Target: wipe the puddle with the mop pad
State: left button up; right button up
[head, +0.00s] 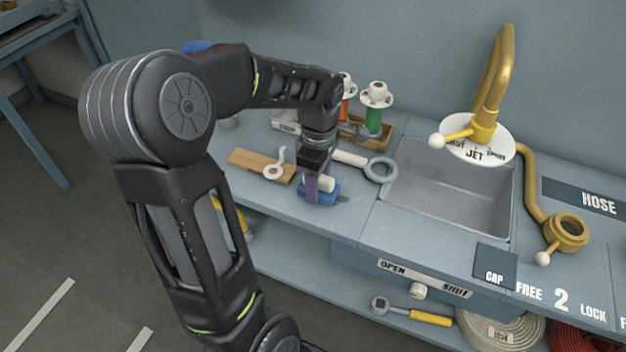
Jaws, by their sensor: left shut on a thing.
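The mop pad (322,197) is a small blue block with a pale cylindrical grip on top. It is at the front of the blue-grey counter (290,207), left of the sink. My left gripper (314,181) points down and is shut on the mop pad. The pad's underside is hidden, so I cannot tell whether it presses on the counter. A faint darker patch at the pad's right edge may be the puddle, but I cannot tell its outline. My right gripper is out of view.
A wooden board (250,162) with a white hook-like piece lies left of the pad. A grey ring tool (380,170) lies right, beside the sink (445,190). Behind stands a wooden rack (372,143) with orange and green cylinders. A brass faucet (495,75) rises behind the sink.

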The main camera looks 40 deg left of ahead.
aim_at(334, 192)
pick_arm(q)
jog(key=shift+w+d+f, duration=0.1)
jog(key=shift+w+d, duration=0.2)
jog(key=shift+d, duration=0.6)
jog(key=shift+w+d+f, duration=0.1)
jog(key=shift+w+d, duration=0.2)
jog(key=shift+d, duration=0.55)
jog(key=shift+w+d+b, duration=0.25)
jog(key=shift+w+d, duration=0.05)
jog(key=shift+d, duration=0.55)
jog(key=shift+w+d+b, duration=0.2)
jog(key=shift+w+d, duration=0.05)
jog(key=shift+d, duration=0.55)
jog(key=shift+f, duration=0.1)
jog(key=shift+r+p, duration=2.25)
jog(key=shift+r, duration=0.85)
